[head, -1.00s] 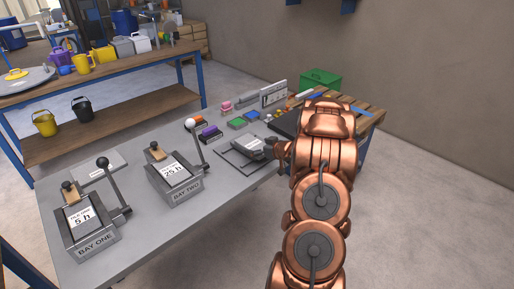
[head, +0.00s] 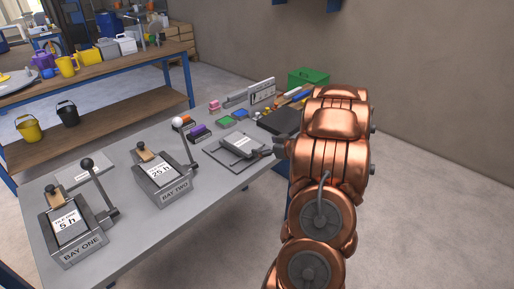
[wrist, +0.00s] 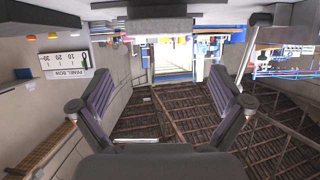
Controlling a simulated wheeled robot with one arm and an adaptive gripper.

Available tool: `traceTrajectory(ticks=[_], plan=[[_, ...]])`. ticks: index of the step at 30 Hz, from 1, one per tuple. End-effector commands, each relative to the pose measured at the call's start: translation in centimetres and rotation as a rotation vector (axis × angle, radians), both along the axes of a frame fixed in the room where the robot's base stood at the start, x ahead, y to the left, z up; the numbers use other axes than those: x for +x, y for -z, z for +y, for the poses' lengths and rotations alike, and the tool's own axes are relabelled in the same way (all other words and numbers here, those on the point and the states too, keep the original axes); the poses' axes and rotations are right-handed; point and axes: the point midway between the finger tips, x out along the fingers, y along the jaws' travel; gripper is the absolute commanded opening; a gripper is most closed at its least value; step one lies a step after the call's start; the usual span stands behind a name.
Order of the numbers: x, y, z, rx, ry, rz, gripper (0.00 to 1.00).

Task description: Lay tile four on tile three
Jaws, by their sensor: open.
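A dark frame (head: 214,153) lies flat on the grey bench, with a pale-topped tile (head: 241,143) in it; its lettering and whether more tiles lie under it cannot be made out. My gripper (head: 277,146) is just right of this tile, apparently apart from it and partly hidden by my arm. In the wrist view my gripper (wrist: 160,100) is open, with nothing between its fingers. A tile marked 5 h (head: 67,222) sits in the Bay One press, and a tile marked 25 h (head: 160,172) in the Bay Two press.
Bay One (head: 83,250) and Bay Two (head: 174,194) have raised levers with ball knobs. Purple and green blocks, a dark slab (head: 279,121) and a green box (head: 315,77) are farther back. Bare bench lies in front of the frame.

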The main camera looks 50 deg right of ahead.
Motion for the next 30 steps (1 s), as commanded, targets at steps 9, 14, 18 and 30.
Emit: traceTrajectory(ticks=[9,14,18,30], plan=[[-1.5,-0.7,0.0,-0.002,0.0,-0.001,1.0],[-1.0,-1.1,0.0,-0.025,0.012,0.018,1.0],[0.7,-2.5,-0.2,-0.11,0.075,0.083,1.0],[1.3,-8.6,4.5,-0.302,0.343,0.376,1.0]])
